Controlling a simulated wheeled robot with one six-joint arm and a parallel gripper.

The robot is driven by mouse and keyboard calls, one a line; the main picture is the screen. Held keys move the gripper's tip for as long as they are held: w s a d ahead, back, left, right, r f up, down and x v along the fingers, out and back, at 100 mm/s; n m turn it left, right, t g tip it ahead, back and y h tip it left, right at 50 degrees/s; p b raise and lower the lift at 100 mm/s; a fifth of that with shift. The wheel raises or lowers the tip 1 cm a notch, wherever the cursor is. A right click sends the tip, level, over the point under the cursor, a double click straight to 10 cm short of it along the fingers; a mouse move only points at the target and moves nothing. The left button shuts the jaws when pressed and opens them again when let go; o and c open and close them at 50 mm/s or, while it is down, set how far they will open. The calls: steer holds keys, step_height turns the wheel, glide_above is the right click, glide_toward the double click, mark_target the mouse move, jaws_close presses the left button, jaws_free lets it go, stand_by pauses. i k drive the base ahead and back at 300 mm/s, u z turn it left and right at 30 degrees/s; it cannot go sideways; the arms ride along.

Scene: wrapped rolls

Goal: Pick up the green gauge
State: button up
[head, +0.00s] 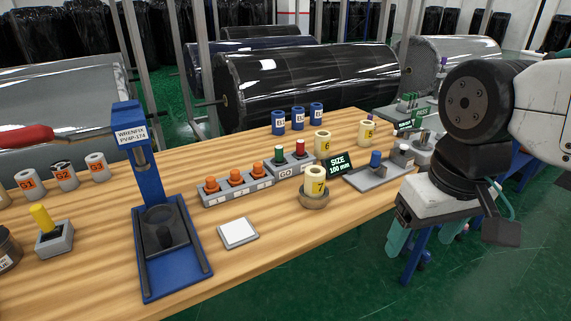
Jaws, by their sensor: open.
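The green gauge (279,155) stands upright in a grey block (290,170) marked GO, near the middle of the wooden table. A red-topped gauge (299,149) stands beside it in the same block. My gripper (424,236) is at the right of the head view, off the table's right edge.
A block with orange knobs (235,183) is left of the GO block. A cream roll marked 7 (314,187) stands in front of it, and a size sign (338,165) to its right. A blue press (150,190) is at left. A white pad (238,233) lies in front.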

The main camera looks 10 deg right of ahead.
mark_target(278, 159)
steer(key=z, duration=0.35)
steer(key=k, duration=0.5)
steer(key=z, duration=0.9)
steer(key=i, duration=0.8)
steer(key=u, duration=1)
steer(key=i, duration=0.8)
steer(key=u, duration=0.85)
